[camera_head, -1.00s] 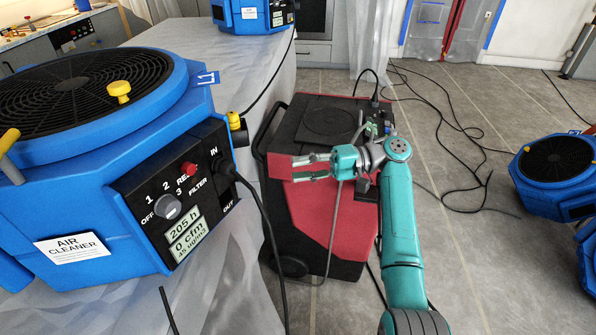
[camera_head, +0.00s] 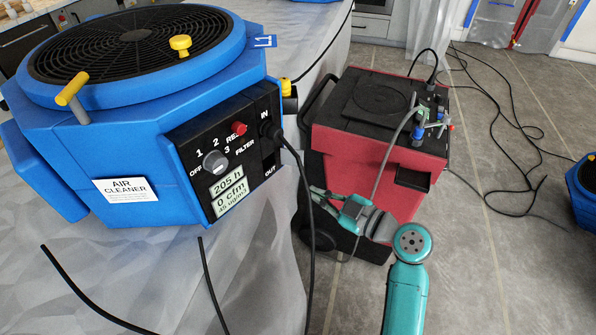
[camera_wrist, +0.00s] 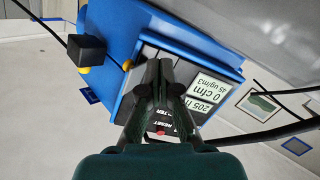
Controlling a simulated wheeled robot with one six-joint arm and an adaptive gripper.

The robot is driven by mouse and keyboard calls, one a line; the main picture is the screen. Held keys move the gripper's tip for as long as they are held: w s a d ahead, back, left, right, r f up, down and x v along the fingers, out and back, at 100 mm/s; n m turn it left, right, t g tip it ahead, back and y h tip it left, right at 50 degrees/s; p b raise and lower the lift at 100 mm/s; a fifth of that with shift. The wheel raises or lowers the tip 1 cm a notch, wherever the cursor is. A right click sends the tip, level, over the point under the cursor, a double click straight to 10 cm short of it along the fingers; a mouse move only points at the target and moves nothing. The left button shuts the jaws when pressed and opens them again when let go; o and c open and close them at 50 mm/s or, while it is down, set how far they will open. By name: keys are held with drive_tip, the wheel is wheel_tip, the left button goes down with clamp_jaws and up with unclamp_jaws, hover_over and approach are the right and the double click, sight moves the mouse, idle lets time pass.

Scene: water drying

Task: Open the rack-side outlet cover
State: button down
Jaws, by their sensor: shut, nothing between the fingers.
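The blue air cleaner (camera_head: 115,155) stands on the sheet-covered surface, with a black control panel (camera_head: 207,165) on its angled side. A small dark outlet area (camera_head: 269,160) is above the word OUT, below the plug at IN; I cannot tell whether a cover there is open or shut. My gripper (camera_head: 317,194) is shut and empty, to the lower right of the panel and in front of the red machine. In the wrist view my gripper (camera_wrist: 160,66) points at the cleaner (camera_wrist: 120,30), its fingers hiding part of the panel; the OUT area is not clearly seen there.
A black cord hangs from the IN plug (camera_head: 272,130) close by my gripper. The red and black machine (camera_head: 350,150) stands on the floor behind my arm. Cables (camera_head: 495,150) lie on the right floor.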

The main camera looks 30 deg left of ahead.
drive_tip(key=s+d+r+n+t, duration=0.4)
drive_tip(key=s+d+n+t, duration=0.1)
drive_tip(key=s+n, duration=0.35)
approach(289, 163)
drive_tip(key=s+a, duration=0.1)
drive_tip(key=a, duration=0.3)
drive_tip(key=w, duration=0.1)
drive_tip(key=w+a, duration=0.1)
drive_tip(key=shift+w+a+r+n, duration=0.15)
drive_tip(key=shift+w+a+n, duration=0.05)
drive_tip(key=shift+w+n, duration=0.15)
drive_tip(key=shift+w+a, duration=0.15)
drive_tip(key=shift+w, duration=0.2)
